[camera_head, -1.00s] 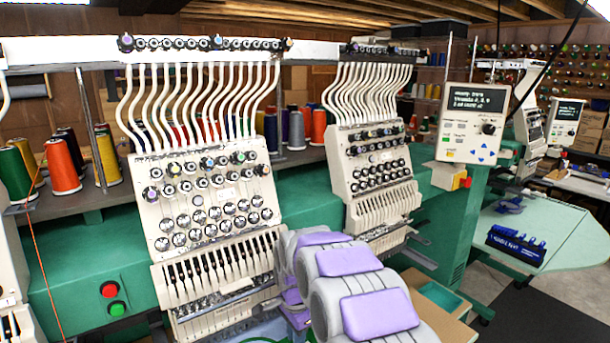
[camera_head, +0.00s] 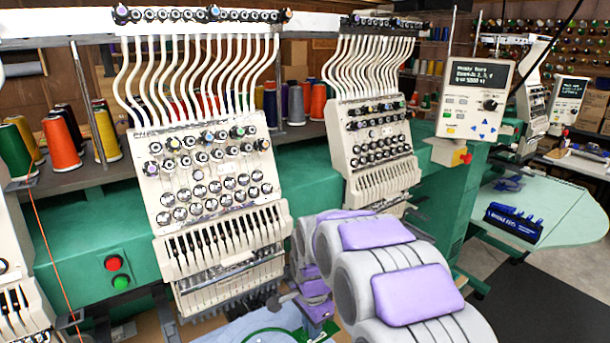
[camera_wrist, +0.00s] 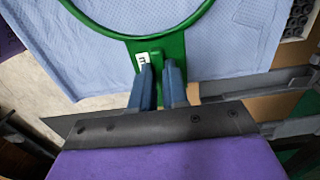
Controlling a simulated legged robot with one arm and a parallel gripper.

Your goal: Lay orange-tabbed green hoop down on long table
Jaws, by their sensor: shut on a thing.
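In the wrist view the green hoop (camera_wrist: 160,47) fills the top, with light blue cloth (camera_wrist: 95,60) inside and around it. My gripper (camera_wrist: 158,72) has its two blue-grey fingers shut on the hoop's green bracket, beside a small white label. A small orange-tan patch shows right of the fingers; I cannot tell if it is the tab. In the head view only a thin green arc of the hoop (camera_head: 268,331) shows at the bottom edge, on the light blue cloth (camera_head: 245,327). My arm hides part of that area. I cannot tell which surface is the long table.
Two embroidery heads (camera_head: 215,205) (camera_head: 375,150) stand on a green machine body. A pale green tabletop (camera_head: 555,205) at the right holds a dark blue rack (camera_head: 514,224). A control panel (camera_head: 475,98) stands before it. Dark floor shows at the lower right.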

